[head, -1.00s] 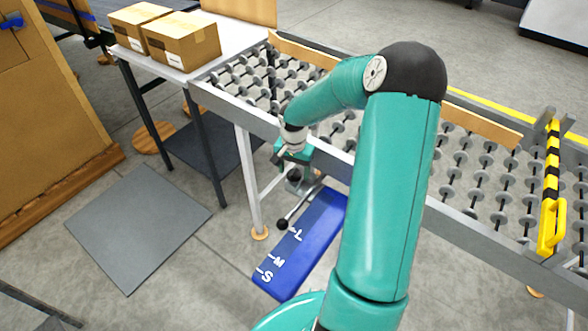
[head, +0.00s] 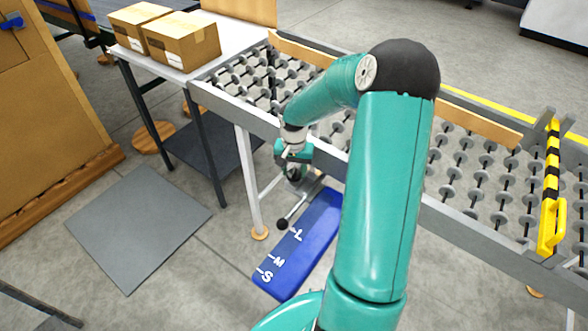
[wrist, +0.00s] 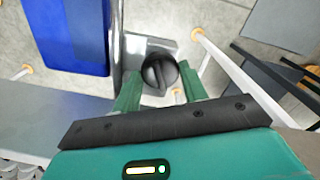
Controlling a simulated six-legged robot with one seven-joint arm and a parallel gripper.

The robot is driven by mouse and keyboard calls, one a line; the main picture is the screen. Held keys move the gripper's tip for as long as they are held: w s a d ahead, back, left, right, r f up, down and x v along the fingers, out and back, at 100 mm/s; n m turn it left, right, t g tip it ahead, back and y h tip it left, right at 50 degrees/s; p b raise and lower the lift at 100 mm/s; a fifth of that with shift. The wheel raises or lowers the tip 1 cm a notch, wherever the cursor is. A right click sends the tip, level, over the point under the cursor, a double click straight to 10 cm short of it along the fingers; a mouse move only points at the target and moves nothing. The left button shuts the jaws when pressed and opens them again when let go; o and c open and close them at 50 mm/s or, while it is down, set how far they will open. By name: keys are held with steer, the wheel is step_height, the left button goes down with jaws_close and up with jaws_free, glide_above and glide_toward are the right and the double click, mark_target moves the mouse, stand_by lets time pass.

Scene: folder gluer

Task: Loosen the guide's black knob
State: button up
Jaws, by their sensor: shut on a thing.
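The black knob (wrist: 158,72) is round with a raised bar across its face. In the wrist view it sits between the two green fingertips of my gripper (wrist: 160,80), which is shut on it. A grey metal bracket (wrist: 133,50) is beside the knob. In the head view my gripper (head: 294,156) is at the front rail of the roller conveyor, above a blue plate (head: 300,248) marked L, M and S. A rod with a black ball end (head: 282,224) points at the plate near the L. The knob's contact with the fingers is hidden in the head view.
The roller conveyor (head: 225,103) runs behind my gripper, with a yellow-and-black guard (head: 551,190) at right. Cardboard boxes (head: 185,42) stand on a white table at upper left. A grey mat (head: 138,228) lies on open floor.

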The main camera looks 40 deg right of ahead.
mark_target(294, 171)
steer(key=n, duration=1.3)
stand_by(0.5)
steer(key=o, duration=1)
steer(key=shift+c, duration=0.2)
steer(key=shift+r, duration=0.15)
step_height(294, 171, up, 14)
steer(key=shift+f, duration=0.2)
